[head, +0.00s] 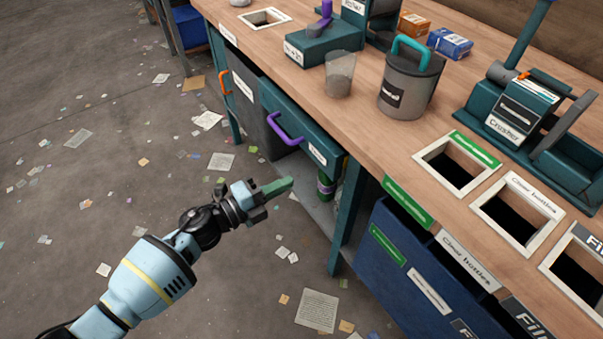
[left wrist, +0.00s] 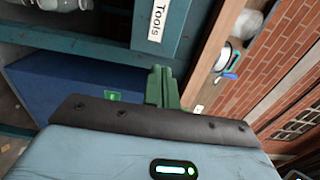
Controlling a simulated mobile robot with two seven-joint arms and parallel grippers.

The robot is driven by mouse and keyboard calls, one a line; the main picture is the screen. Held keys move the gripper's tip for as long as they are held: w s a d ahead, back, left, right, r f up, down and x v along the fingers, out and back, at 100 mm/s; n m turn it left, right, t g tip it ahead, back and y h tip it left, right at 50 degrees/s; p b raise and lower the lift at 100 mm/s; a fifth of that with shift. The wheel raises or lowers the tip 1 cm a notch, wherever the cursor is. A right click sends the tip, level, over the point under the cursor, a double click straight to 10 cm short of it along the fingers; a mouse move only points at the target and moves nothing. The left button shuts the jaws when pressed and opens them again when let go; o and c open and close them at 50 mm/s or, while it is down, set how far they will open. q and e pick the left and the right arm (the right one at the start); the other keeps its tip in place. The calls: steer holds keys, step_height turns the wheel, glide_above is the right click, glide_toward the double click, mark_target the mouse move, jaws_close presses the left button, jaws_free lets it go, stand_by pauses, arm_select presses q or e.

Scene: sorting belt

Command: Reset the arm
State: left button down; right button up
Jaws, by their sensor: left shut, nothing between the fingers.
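My left arm comes in from the lower left of the head view, stretched toward the bench. My left gripper (head: 277,187) has green fingers that are together with nothing between them. It is in the air in front of the bench's open lower shelf, below the drawer with the purple handle. In the left wrist view the shut green fingers (left wrist: 163,88) point up the picture toward the bench front. My right gripper is in neither view.
The wooden bench top (head: 300,60) carries a grey canister (head: 408,88), a clear cup (head: 340,75) and a crusher (head: 520,105). A teal drawer (head: 300,125) and a blue bin (head: 400,270) face me. Paper scraps litter the floor, otherwise open at left.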

arm_select(q)
steer(key=v, duration=0.4)
steer(key=shift+s, duration=0.1)
